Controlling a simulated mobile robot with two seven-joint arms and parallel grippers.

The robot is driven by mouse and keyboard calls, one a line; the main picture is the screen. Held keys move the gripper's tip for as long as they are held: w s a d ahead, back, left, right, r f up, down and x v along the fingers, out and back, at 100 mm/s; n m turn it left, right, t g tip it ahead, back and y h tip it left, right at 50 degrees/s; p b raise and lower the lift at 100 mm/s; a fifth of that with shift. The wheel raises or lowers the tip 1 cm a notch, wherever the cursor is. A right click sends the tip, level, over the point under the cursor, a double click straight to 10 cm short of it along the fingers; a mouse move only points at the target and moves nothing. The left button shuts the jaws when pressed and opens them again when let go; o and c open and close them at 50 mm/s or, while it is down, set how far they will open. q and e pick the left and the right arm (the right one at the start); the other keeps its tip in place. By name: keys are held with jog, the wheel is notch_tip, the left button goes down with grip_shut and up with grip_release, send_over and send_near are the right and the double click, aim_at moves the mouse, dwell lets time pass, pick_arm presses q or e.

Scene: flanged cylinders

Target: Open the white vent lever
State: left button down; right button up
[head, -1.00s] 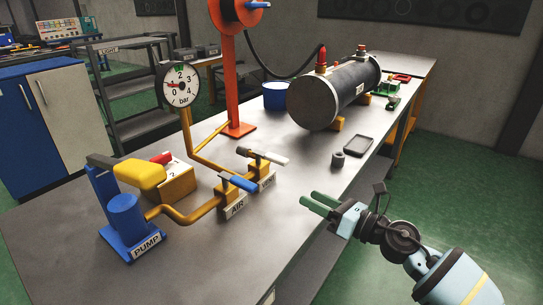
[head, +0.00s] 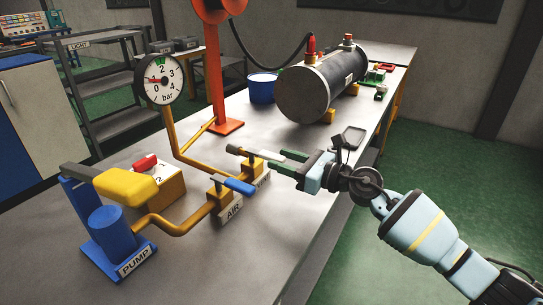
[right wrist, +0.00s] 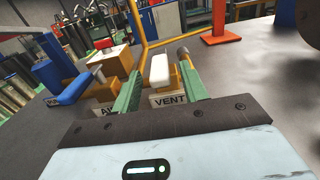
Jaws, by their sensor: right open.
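The white vent lever (right wrist: 160,68) stands above the VENT label (right wrist: 171,99) in the right wrist view, on a yellow valve body. In the head view its white end is largely hidden by my green fingers; a brown-tipped rod (head: 234,149) shows to the left. My right gripper (head: 278,160) is open at the vent valve, coming from the right. In the right wrist view, its fingers lie on either side of the white lever; contact cannot be told. My left gripper is not in view.
The blue air lever (head: 239,186) sits close to the vent valve, on the near side. The blue pump (head: 113,228) with a yellow handle is at the left. The pressure gauge (head: 161,79) rises behind. A dark cylinder (head: 318,88) lies farther back. The near right tabletop is clear.

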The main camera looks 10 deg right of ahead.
aim_at(261, 153)
jog(key=shift+x, duration=1.9)
jog(key=shift+c, duration=0.4)
grip_shut()
